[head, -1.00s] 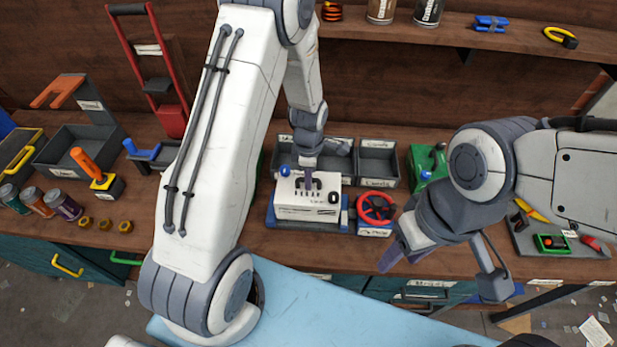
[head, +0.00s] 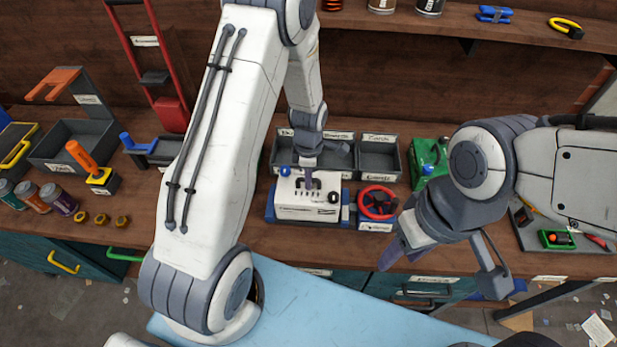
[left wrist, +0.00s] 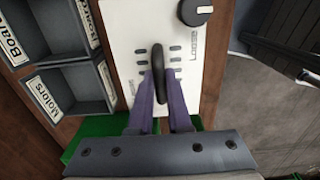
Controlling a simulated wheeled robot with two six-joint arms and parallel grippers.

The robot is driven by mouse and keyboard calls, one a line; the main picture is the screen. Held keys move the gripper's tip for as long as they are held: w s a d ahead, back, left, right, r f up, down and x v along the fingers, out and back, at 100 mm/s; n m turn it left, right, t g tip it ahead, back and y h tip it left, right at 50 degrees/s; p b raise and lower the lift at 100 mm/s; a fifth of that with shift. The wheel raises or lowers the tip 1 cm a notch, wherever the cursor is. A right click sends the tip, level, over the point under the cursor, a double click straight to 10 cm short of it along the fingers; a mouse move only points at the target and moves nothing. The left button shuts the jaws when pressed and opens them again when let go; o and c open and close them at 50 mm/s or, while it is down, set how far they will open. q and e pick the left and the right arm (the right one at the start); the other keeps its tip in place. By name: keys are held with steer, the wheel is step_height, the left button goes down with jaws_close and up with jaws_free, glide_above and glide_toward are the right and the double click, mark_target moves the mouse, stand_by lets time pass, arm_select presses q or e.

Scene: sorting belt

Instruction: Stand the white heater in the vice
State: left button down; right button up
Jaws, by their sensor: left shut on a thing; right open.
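The white heater (head: 300,213) is a boxy unit with a dark top handle, slots and a black knob. It stands upright at the blue vice (head: 345,213), with blue parts showing at both its sides. I cannot tell whether its base rests on the vice. The vice's red handwheel (head: 377,203) is to the right. My left gripper (head: 309,183) is above the heater, its purple fingers shut on the handle, as the left wrist view also shows (left wrist: 158,88). My right gripper (head: 403,256) is open and empty, nearer me and right of the vice.
Grey labelled bins (head: 379,156) stand close behind the vice. A green machine (head: 428,160) is to the right. An orange-handled tool (head: 84,158), jars (head: 58,199) and brass nuts (head: 101,219) are at the left. Bench space in front of the vice is clear.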

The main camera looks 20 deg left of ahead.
arm_select(q)
steer(key=shift+f+b, duration=0.75)
steer(key=shift+f, duration=0.25)
steer(key=c, duration=0.8)
jaws_free()
